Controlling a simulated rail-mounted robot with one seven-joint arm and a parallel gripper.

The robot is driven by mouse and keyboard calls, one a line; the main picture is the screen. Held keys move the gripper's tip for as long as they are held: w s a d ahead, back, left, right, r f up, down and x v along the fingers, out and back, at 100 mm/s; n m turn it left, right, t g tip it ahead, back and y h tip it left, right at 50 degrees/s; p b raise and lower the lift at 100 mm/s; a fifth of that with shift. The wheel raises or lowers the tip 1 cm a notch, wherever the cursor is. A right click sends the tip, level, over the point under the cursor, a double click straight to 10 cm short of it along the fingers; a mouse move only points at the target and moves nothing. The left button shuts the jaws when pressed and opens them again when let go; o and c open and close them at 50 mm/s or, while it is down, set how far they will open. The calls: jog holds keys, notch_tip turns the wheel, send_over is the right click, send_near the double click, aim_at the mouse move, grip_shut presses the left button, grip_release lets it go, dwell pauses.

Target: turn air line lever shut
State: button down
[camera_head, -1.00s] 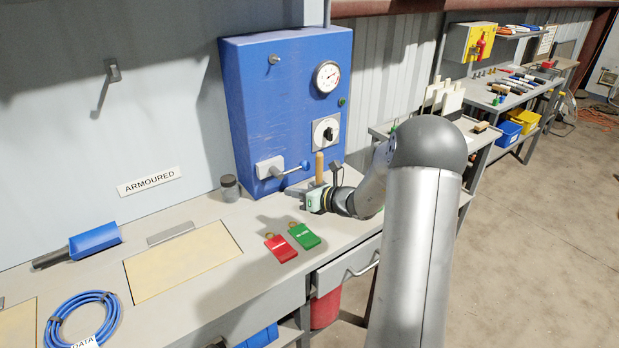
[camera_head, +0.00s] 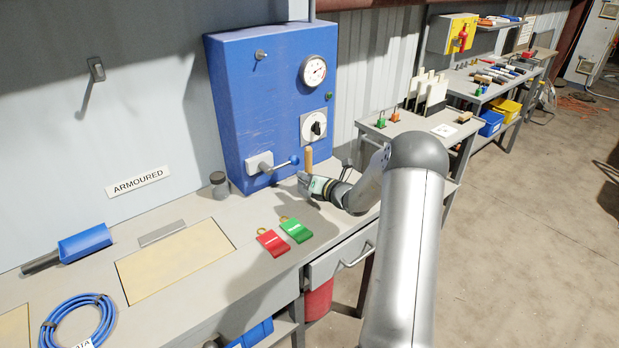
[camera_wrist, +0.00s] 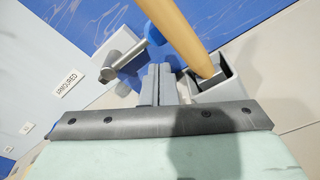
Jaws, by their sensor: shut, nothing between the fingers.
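The air line lever (camera_head: 278,165) is a grey rod with a blue ball knob (camera_head: 294,159), on a pale valve block (camera_head: 259,163) low on the blue cabinet (camera_head: 265,110). In the head view the rod points right, roughly level. In the wrist view the knob (camera_wrist: 154,33) is just beyond my fingertips, and the rod (camera_wrist: 125,60) runs down-left from it. My gripper (camera_head: 302,179) is at the cabinet's foot, just below and right of the knob. In the wrist view my gripper (camera_wrist: 160,72) is shut and empty; I see no clear contact with the lever.
A wooden handle (camera_head: 308,161) stands in a grey holder (camera_wrist: 220,80) right beside my fingers. A pressure gauge (camera_head: 314,71) and rotary switch (camera_head: 313,127) are above. Red (camera_head: 272,242) and green (camera_head: 296,230) tags lie in front. A dark jar (camera_head: 220,185) stands left of the cabinet.

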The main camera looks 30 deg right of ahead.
jog(key=shift+p+x, duration=0.4)
jog(key=shift+x, duration=2.4)
jog(key=shift+d, duration=0.1)
